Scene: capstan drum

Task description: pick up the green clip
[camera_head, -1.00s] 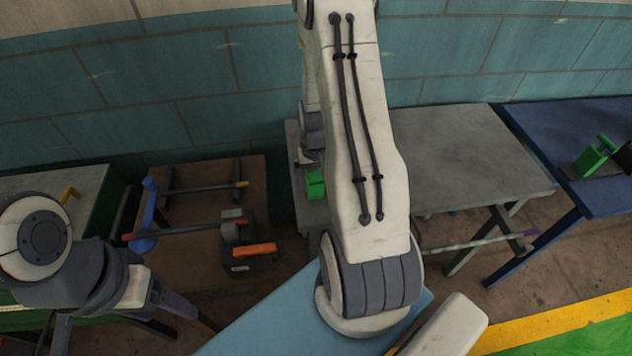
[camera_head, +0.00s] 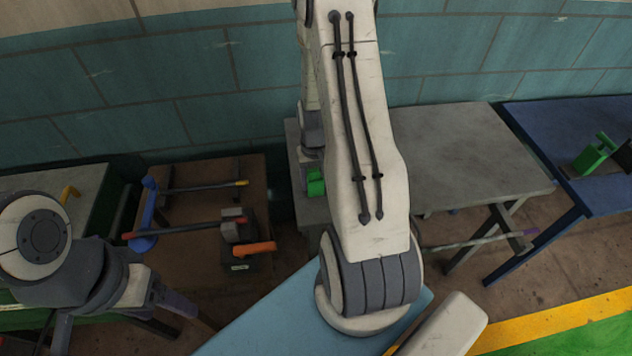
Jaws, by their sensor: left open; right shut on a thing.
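The green clip (camera_head: 316,186) is at the left end of the grey table, partly hidden by my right arm. My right gripper (camera_head: 309,178) is small and mostly covered by the arm; it appears shut on the green clip from above. Whether the clip is clear of the tabletop cannot be told. My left gripper (camera_head: 180,306) is at the lower left, open and apart from the clip, in front of the brown table.
The grey table (camera_head: 465,160) is bare on its right. The brown table (camera_head: 200,260) holds a bar, a blue stand and an orange-handled block (camera_head: 240,238). A blue table (camera_head: 600,195) at right carries another green object (camera_head: 592,158).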

